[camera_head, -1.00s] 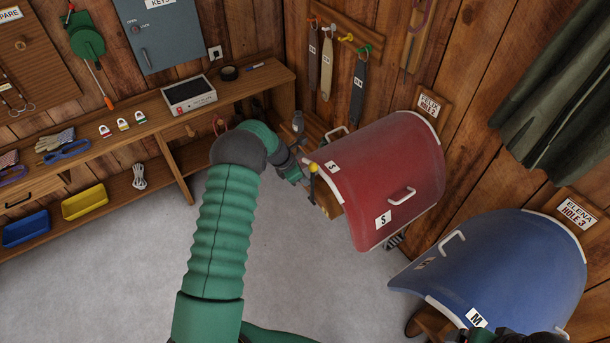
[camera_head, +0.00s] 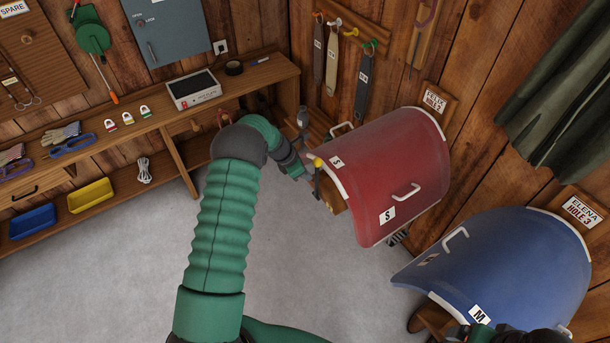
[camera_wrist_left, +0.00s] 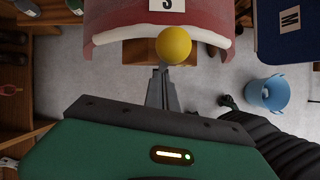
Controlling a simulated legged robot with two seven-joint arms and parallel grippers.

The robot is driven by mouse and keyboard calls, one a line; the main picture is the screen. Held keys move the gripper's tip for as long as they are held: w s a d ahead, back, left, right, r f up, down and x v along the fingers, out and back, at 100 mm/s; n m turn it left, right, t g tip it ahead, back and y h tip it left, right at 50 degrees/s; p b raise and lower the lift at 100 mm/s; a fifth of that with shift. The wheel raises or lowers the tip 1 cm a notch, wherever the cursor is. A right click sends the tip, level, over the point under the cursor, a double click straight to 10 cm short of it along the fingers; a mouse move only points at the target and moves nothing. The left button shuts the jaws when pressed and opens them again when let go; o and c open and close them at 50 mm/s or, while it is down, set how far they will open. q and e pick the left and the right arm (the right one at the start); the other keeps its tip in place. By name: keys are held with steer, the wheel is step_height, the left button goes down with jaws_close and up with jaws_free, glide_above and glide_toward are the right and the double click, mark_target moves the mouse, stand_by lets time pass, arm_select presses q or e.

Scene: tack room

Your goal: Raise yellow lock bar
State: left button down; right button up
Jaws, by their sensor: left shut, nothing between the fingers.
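The yellow lock bar (camera_head: 317,163) shows as a yellow knob with a short stem at the front edge of the red saddle-shaped cover (camera_head: 395,170). In the left wrist view its round yellow knob (camera_wrist_left: 173,44) sits just past my fingertips, in front of the cover's pale rim. My left gripper (camera_wrist_left: 162,74) is shut with nothing in it, its fingers pointing at the knob's underside. I cannot tell whether they touch it. In the head view my left gripper (camera_head: 308,174) is small, beside the knob. Part of my right arm shows at the bottom right; its fingers are unclear.
A blue cover (camera_head: 500,270) marked M stands to the right. A wooden bench (camera_head: 130,135) with padlocks and a box runs along the left wall. Straps (camera_head: 360,85) hang behind the red cover. A blue bucket (camera_wrist_left: 267,94) stands on the open grey floor.

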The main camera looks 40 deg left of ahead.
arm_select(q)
steer(key=b+v, duration=0.2)
steer(key=v, duration=0.9)
steer(key=shift+a, duration=0.3)
arm_select(e)
steer(key=shift+s+a+f, duration=0.25)
steer(key=shift+s+f, duration=0.4)
steer(key=shift+f, duration=0.3)
